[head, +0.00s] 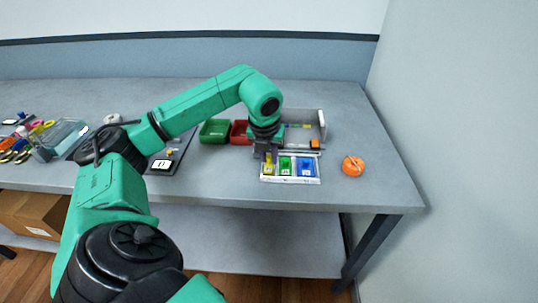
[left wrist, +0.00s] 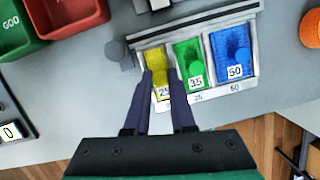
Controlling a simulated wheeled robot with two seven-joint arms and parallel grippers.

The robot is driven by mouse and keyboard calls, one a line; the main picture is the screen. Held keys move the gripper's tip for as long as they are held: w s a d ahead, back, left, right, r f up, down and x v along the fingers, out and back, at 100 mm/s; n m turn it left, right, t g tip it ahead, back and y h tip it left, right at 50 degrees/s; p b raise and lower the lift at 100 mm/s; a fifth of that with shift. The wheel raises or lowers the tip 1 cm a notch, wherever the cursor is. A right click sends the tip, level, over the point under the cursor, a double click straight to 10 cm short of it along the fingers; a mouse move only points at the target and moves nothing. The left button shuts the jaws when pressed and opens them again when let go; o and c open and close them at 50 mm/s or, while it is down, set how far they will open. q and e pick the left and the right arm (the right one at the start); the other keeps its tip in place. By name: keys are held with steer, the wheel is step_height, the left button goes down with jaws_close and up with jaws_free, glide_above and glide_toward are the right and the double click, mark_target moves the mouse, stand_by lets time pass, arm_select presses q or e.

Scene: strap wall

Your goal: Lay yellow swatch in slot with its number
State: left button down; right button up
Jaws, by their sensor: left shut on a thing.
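The yellow swatch (head: 268,168) is at the left end of a pale slotted tray (head: 318,179). In the left wrist view the yellow swatch (left wrist: 156,60) has a white tag that seems to read 25. My left gripper (head: 266,156) points down over it, and the fingers (left wrist: 161,82) are shut on it. Whether it rests on the slot floor I cannot tell. A green swatch (left wrist: 188,60) tagged 35 and a blue swatch (left wrist: 232,45) whose tag looks like 50 lie in the other slots. Small numbers on the tray's front edge are hard to read. My right gripper is out of view.
Behind are a green bin (head: 214,131), a red bin (head: 239,133) and a grey box (head: 321,128). An orange ball-like thing (head: 353,166) stands right of the tray. Tools and a clear container (head: 66,137) are at the left. The table's front edge is close to the tray.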

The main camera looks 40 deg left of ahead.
arm_select(q)
steer(key=shift+f, duration=0.2)
stand_by(0.5)
steer(key=c, duration=0.7)
jaws_free()
steer(key=o, duration=0.4)
step_height(320, 180, up, 6)
steer(key=p, duration=0.5)
steer(key=shift+r, duration=0.15)
